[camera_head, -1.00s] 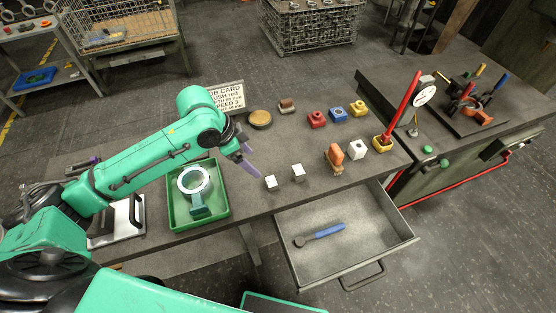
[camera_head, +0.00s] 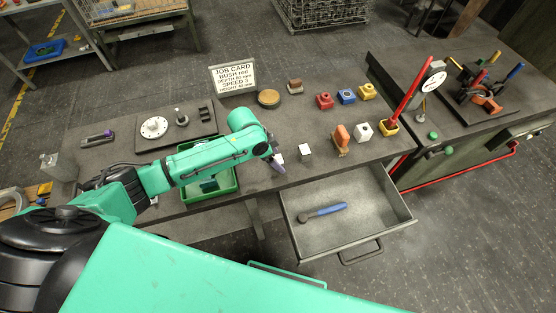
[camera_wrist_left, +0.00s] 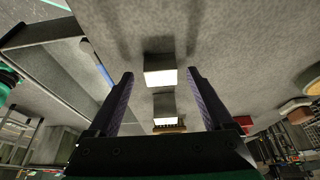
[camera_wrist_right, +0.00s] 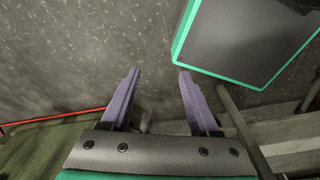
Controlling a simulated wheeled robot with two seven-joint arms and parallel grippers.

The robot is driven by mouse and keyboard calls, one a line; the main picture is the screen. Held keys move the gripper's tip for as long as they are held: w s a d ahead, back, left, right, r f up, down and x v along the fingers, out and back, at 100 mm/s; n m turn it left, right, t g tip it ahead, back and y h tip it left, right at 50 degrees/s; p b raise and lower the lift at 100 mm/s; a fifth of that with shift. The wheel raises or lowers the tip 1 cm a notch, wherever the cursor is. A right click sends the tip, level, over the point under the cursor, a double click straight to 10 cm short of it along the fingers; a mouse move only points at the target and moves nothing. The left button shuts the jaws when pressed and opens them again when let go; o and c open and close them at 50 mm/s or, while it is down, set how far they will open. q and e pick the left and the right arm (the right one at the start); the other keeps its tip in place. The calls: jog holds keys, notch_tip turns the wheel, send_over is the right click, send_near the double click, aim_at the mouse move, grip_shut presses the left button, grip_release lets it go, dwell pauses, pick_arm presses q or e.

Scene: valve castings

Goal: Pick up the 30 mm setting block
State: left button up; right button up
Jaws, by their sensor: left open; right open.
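Two plain silver-grey blocks with pale tops stand on the bench near its front edge. One block (camera_head: 305,152) stands clear; the other (camera_head: 279,158) is partly hidden by my left gripper (camera_head: 276,163). I cannot tell their sizes or which is the 30 mm one. In the left wrist view, my left gripper (camera_wrist_left: 160,77) is open, with one block (camera_wrist_left: 159,70) between its fingertips and a gap on each side. The second block (camera_wrist_left: 164,107) shows beyond it. My right gripper (camera_wrist_right: 154,72) is open and empty in the right wrist view, away from the bench.
A green tray (camera_head: 232,187) lies under my left arm. An open drawer (camera_head: 292,214) with a blue-handled tool (camera_head: 323,212) juts out below the blocks. An orange-topped item (camera_head: 341,137), a white block (camera_head: 363,130) and coloured blocks stand to the right. A job card (camera_head: 233,78) stands behind.

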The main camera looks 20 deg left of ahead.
pick_arm(q)
jog(key=shift+w, duration=0.1)
grip_shut()
